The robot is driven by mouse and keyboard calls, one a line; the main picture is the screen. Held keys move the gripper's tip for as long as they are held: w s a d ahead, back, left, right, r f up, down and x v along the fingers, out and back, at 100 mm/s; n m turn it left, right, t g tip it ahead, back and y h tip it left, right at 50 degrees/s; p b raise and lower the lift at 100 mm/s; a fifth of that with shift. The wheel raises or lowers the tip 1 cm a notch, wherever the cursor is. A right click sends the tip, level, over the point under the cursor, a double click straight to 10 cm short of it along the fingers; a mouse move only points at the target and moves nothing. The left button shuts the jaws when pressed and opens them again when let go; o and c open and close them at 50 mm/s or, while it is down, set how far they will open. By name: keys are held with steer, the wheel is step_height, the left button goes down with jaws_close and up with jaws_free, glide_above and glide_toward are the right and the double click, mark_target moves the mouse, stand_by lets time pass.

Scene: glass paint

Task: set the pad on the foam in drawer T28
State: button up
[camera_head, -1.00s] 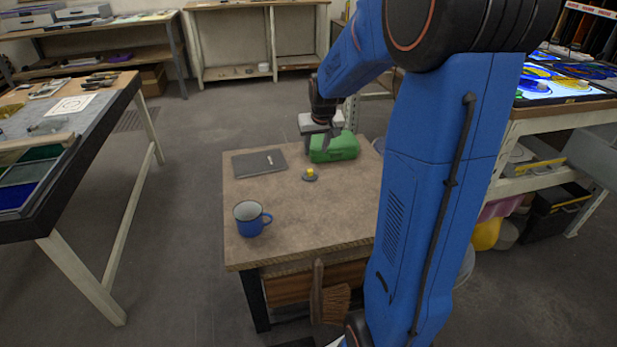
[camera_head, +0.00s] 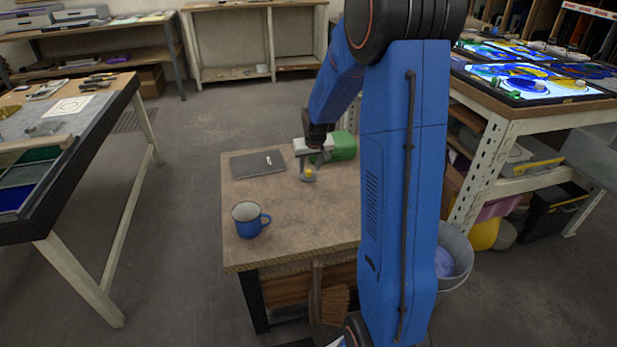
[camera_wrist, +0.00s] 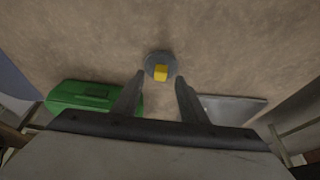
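The pad seems to be the small round grey disc with a yellow block on top (camera_head: 308,174), lying on the small wooden table (camera_head: 300,222). It also shows in the wrist view (camera_wrist: 160,67), just beyond the fingertips and between their lines. My gripper (camera_head: 309,166) is over the table right at the pad, pointing down. In the wrist view my gripper (camera_wrist: 160,80) is open with nothing between its fingers; I cannot tell its height above the pad. No drawer marked T28 and no foam can be made out.
A green case (camera_head: 344,146) stands just behind and right of the pad, and a dark flat notebook (camera_head: 258,163) lies to its left. A blue mug (camera_head: 248,220) stands near the front left.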

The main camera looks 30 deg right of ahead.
mark_target(309, 172)
steer(key=x, duration=0.2)
steer(key=shift+w+f, duration=0.15)
steer(key=shift+f, duration=0.05)
jaws_close()
step_height(309, 172, up, 10)
stand_by(0.6)
